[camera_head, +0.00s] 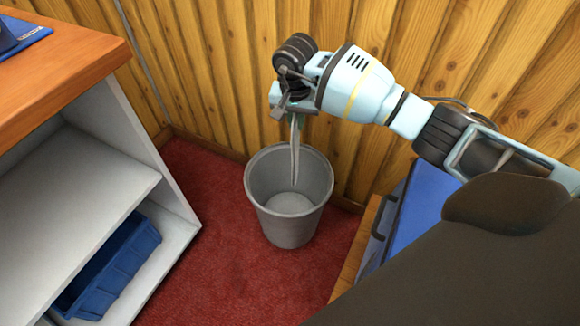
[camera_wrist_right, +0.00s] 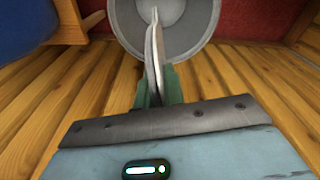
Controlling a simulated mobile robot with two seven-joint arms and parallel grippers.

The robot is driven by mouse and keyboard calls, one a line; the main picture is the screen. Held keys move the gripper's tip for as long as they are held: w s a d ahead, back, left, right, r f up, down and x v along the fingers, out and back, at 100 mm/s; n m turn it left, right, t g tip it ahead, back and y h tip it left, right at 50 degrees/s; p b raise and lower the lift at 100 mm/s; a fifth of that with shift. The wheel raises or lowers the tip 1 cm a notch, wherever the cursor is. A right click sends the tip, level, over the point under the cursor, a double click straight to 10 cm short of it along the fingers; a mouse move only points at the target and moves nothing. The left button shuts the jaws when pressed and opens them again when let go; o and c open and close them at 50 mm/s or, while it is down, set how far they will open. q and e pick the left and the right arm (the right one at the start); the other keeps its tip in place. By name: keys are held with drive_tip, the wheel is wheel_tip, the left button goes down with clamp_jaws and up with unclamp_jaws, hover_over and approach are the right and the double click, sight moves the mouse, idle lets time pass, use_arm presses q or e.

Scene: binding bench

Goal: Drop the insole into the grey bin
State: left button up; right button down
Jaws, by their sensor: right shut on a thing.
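The grey bin (camera_head: 290,222) stands on the red carpet against the wooden wall, and it looks empty in the head view. My right gripper (camera_head: 297,112) is above the bin's far side and is shut on the insole (camera_head: 295,155), a thin pale piece seen edge-on. The insole hangs down, its lower end reaching into the bin's mouth. In the right wrist view the insole (camera_wrist_right: 154,50) sticks out from between the green fingertips (camera_wrist_right: 158,85), with the bin (camera_wrist_right: 190,50) beyond it. My left gripper is not in view.
A bench with an orange-brown top (camera_head: 60,65) and white shelves (camera_head: 75,200) stands at the left, a blue crate (camera_head: 110,265) on its lower shelf. A blue thing (camera_head: 420,215) on a wooden surface is right of the bin. Carpet in front of the bin is clear.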

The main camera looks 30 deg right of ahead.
drive_tip(key=shift+w+f, duration=0.1)
drive_tip(key=shift+f+b, duration=0.35)
drive_tip(key=shift+f, duration=0.2)
drive_tip(key=shift+f+b, duration=1.25)
drive_tip(key=shift+f, duration=1.15)
drive_tip(key=c, duration=1.4)
unclamp_jaws()
drive_tip(key=shift+s+a+r+p, duration=0.1)
drive_tip(key=shift+r+p, duration=0.3)
drive_tip(key=shift+r, duration=0.9)
drive_tip(key=shift+s+a+r+p, duration=0.15)
drive_tip(key=shift+r+p, duration=0.2)
drive_tip(key=shift+r, duration=0.95)
drive_tip(key=shift+s+a+r+p, duration=0.1)
drive_tip(key=shift+r+p, duration=0.3)
drive_tip(key=shift+r, duration=0.9)
